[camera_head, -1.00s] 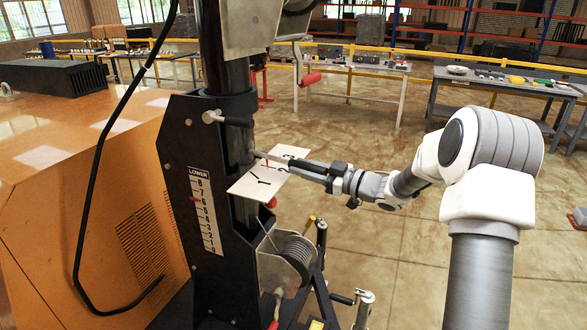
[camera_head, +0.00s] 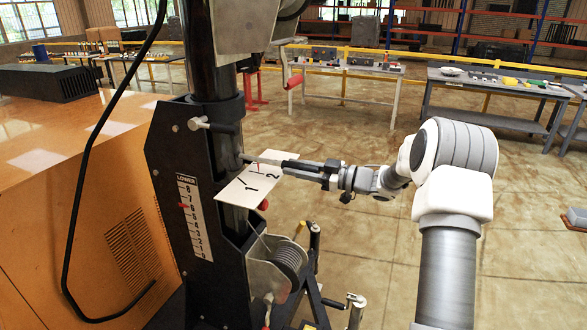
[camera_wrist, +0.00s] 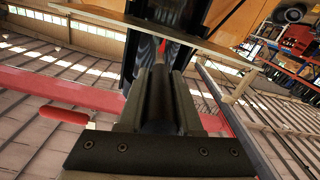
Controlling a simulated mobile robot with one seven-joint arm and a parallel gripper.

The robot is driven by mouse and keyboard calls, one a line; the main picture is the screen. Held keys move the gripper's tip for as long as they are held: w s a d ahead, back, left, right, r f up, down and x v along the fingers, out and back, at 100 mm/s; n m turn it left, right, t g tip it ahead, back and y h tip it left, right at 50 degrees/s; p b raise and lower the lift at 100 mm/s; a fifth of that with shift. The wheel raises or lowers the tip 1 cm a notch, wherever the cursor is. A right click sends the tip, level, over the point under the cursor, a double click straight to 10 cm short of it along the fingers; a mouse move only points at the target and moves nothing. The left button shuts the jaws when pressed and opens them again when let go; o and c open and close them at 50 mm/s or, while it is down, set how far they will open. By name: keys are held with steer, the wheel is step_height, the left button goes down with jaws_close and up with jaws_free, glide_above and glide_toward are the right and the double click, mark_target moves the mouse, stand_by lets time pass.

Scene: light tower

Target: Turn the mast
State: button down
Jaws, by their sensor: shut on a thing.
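The black mast (camera_head: 213,75) stands upright in its dark base at left of centre in the head view. A pale plate (camera_head: 232,191) marked with numbers, 1 and 2 readable, sticks out from its side. My gripper (camera_head: 288,164) reaches in from the right, just over the plate's far edge. It is shut on a dark mast handle (camera_wrist: 157,100), seen between the jaws in the wrist view. A small red pointer (camera_wrist: 162,47) shows ahead of the jaws.
A scale marked LOWER (camera_head: 194,218) is on the base, with a cable winch (camera_head: 288,262) below the plate. An orange housing (camera_head: 60,200) stands at left. Work tables (camera_head: 345,72) stand behind.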

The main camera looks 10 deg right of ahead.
steer(key=c, duration=0.6)
jaws_free()
steer(key=b+v, duration=0.3)
steer(key=v, duration=1.4)
steer(key=shift+d, duration=0.2)
steer(key=shift+r, duration=0.1)
